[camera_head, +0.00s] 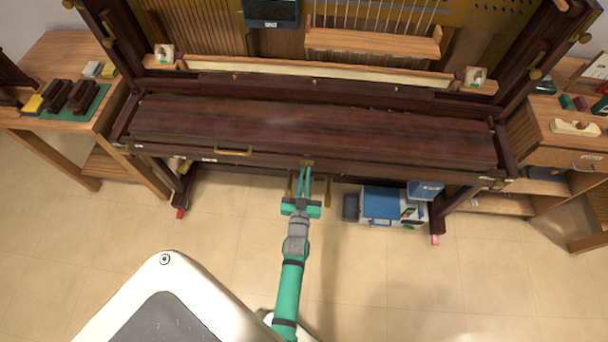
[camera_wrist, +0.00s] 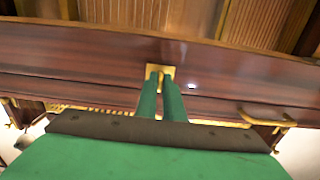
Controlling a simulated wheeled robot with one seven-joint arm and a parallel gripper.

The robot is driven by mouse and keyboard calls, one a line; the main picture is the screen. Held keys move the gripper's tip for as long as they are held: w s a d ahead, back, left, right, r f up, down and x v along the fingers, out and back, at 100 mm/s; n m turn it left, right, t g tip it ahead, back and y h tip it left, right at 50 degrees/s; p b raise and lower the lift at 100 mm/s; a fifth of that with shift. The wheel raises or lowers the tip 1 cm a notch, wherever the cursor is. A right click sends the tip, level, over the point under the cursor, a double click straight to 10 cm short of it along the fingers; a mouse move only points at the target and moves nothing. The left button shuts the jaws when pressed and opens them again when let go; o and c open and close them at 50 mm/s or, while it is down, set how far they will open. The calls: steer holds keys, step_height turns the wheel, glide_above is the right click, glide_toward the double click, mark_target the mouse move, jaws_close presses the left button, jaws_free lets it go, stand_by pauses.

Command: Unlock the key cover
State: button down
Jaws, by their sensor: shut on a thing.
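The key cover (camera_head: 320,128) is a long dark reddish-brown wooden panel, closed across the front of the piano. A small brass lock plate (camera_head: 306,162) sits at the middle of its front edge; it also shows in the wrist view (camera_wrist: 168,70). My gripper (camera_head: 305,168) reaches up to the lock plate from the front. Its two green fingers are close together and shut on a small part at the lock, probably a key. The fingertips hide most of that part, so I cannot tell how it is turned.
A brass handle (camera_head: 233,152) is on the front edge, left of the lock in the head view. A blue and white box (camera_head: 380,207) stands on the floor under the piano. Side tables with tools stand left (camera_head: 110,118) and right (camera_head: 545,140). The floor in front is clear.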

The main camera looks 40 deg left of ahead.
steer(key=shift+a+r, duration=0.1)
stand_by(0.4)
steer(key=c, duration=1.9)
jaws_free()
steer(key=shift+s, duration=0.1)
steer(key=shift+o, duration=0.2)
steer(key=v, duration=1)
steer(key=shift+s+d, duration=0.3)
